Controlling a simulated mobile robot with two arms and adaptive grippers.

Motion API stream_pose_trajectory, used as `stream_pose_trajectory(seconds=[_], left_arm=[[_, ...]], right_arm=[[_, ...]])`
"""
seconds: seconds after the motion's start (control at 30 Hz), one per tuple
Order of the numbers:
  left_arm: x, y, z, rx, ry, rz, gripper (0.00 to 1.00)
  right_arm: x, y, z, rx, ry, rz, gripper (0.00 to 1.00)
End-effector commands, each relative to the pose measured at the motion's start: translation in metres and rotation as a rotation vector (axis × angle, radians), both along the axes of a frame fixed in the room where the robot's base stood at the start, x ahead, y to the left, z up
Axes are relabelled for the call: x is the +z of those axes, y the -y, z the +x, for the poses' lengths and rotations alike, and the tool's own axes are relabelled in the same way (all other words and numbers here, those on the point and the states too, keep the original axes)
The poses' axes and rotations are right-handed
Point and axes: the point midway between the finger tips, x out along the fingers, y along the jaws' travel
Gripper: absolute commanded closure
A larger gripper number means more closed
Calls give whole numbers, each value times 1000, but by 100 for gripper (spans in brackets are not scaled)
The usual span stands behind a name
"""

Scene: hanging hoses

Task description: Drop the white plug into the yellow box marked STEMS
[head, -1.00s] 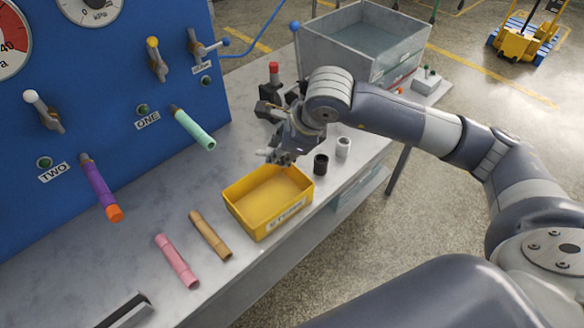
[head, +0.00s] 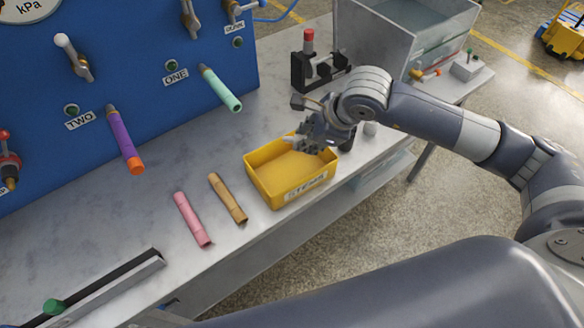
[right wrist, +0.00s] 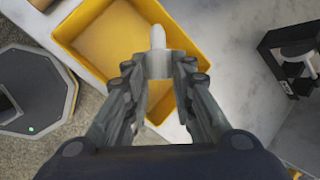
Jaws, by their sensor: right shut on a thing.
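The yellow box (head: 262,186) sits on the grey bench with its label facing the front edge; the lettering is hard to read. My right gripper (head: 308,145) is over the back right part of the box. It is shut on the white plug (right wrist: 158,42), whose rounded end sticks out past the fingertips (right wrist: 159,68) in the right wrist view. In that view the plug overlaps the yellow box's floor and wall (right wrist: 68,25). In the head view the plug is small and partly hidden by the fingers. My left gripper is not in view.
A tan hose piece (head: 228,198) and a pink one (head: 192,219) lie left of the box. Purple (head: 124,138) and mint (head: 221,88) hoses hang from the blue panel. A black stand with a red top (head: 309,62) and a grey tank (head: 400,45) are behind my right arm.

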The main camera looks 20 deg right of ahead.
Motion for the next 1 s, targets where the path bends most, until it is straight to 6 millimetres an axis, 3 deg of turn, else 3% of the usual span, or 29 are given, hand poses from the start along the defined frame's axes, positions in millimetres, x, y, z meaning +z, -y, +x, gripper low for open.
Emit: stream_pose_trajectory(seconds=[0.1, 0.13, 0.2, 0.63, 1.0], left_arm=[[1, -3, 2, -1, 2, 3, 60], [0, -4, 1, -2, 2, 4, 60], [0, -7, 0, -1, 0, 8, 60], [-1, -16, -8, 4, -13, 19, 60], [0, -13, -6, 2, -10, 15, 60]], right_arm=[[1, 0, 0, 0, 0, 0, 100], [1, 0, 0, 0, 0, 0, 70], [1, 0, 0, 0, 0, 0, 54], [6, 1, -2, 0, 0, 1, 54], [69, 18, -31, -1, 5, -1, 54]])
